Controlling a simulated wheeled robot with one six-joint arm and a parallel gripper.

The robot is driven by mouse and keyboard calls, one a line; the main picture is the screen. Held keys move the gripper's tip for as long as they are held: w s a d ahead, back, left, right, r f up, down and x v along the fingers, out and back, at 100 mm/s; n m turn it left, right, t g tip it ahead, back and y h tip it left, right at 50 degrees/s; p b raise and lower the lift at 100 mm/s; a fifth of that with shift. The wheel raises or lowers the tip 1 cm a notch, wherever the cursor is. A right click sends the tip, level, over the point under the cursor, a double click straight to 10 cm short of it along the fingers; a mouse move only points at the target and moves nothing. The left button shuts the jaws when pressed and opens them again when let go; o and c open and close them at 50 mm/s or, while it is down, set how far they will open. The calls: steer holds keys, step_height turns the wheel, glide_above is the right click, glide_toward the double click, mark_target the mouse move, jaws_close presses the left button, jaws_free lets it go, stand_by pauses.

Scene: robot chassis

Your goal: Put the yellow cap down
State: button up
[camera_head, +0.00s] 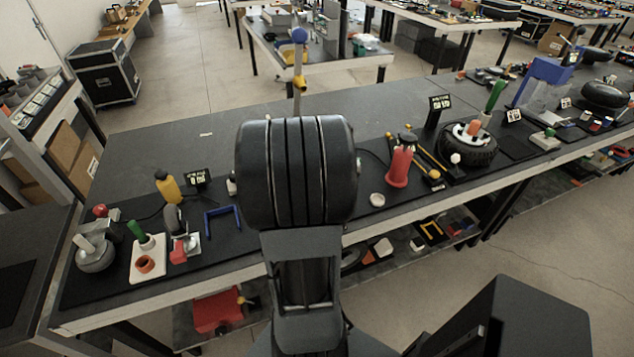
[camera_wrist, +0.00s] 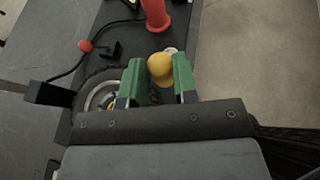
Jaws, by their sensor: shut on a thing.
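The yellow cap (camera_wrist: 160,66) is rounded and shows in the wrist view between the two green fingers of my gripper (camera_wrist: 160,80). The fingers are shut on it. Below and to the left of the cap, a black tire with a metal rim (camera_wrist: 100,94) lies on the dark mat, partly covered by the left finger. A pale round disc (camera_wrist: 171,51) shows just behind the cap. How high the cap is above the mat is hard to tell. In the head view, my own arm hides the gripper and the cap.
A red cone-like part (camera_head: 399,167) stands right of my arm; it also shows in the wrist view (camera_wrist: 155,12). The pale disc (camera_head: 377,199) lies near the workbench's front edge. A blue bracket (camera_head: 222,218) and yellow bottle (camera_head: 167,186) are left. The back of the bench (camera_head: 170,140) is clear.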

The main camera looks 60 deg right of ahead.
steer(key=w+d+f, duration=0.1)
steer(key=w+f, duration=0.2)
steer(key=w, duration=0.1)
steer(key=w+f+p, duration=0.1)
steer(key=w+f, duration=0.2)
steer(key=w, duration=0.1)
steer(key=w+d+f+p, duration=0.1)
steer(key=w+f, duration=0.2)
steer(key=w, duration=0.1)
steer(key=shift+w+d, duration=0.25)
steer(key=shift+d, duration=0.1)
steer(key=f, duration=0.2)
steer(key=f+p, duration=0.1)
steer(key=shift+w+f, duration=0.15)
steer(key=shift+w, duration=0.15)
steer(key=shift+f, duration=0.3)
steer(key=shift+f, duration=0.2)
steer(key=o, duration=1)
steer(key=shift+c, duration=0.2)
steer(key=shift+r, duration=0.1)
